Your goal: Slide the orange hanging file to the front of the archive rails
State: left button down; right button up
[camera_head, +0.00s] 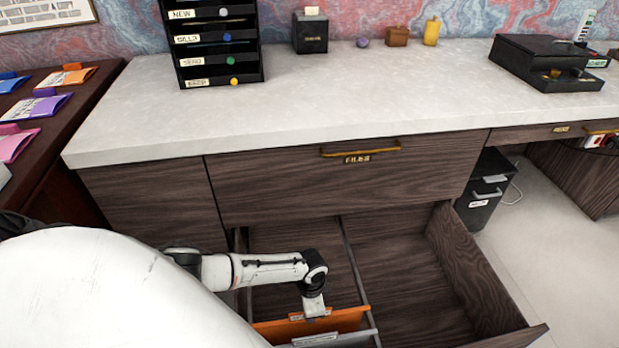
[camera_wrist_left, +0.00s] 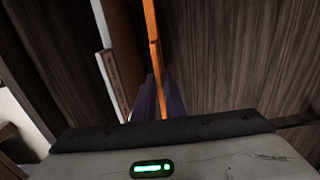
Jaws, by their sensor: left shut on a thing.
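The orange hanging file (camera_head: 345,320) hangs across the archive rails (camera_head: 352,262) in the open lower drawer, near the bottom of the head view. My left gripper (camera_head: 315,312) reaches down from above and is shut on its top edge. The gripper partly covers the file. In the left wrist view the orange file (camera_wrist_left: 152,30) shows as a thin upright strip. A grey-white file (camera_head: 350,339) hangs just in front of the orange one, and it also shows in the left wrist view (camera_wrist_left: 103,30). My right gripper is not in view.
The drawer's right compartment (camera_head: 400,270) is empty, and the rails behind the orange file look clear. A closed drawer front with a brass handle (camera_head: 360,149) is above. A pale desktop (camera_head: 300,105) holds a black letter rack (camera_head: 215,50). My white arm hides the lower left.

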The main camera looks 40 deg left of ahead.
pick_arm(q)
jog(key=shift+s+d+p, duration=0.6)
jog(key=shift+s+d, duration=0.15)
jog(key=shift+d, duration=0.25)
jog(key=c, duration=1.7)
grip_release()
jog(key=shift+c, duration=0.2)
notch_tip(320, 180, up, 10)
jog(key=p, duration=0.4)
jog(key=shift+r, duration=0.15)
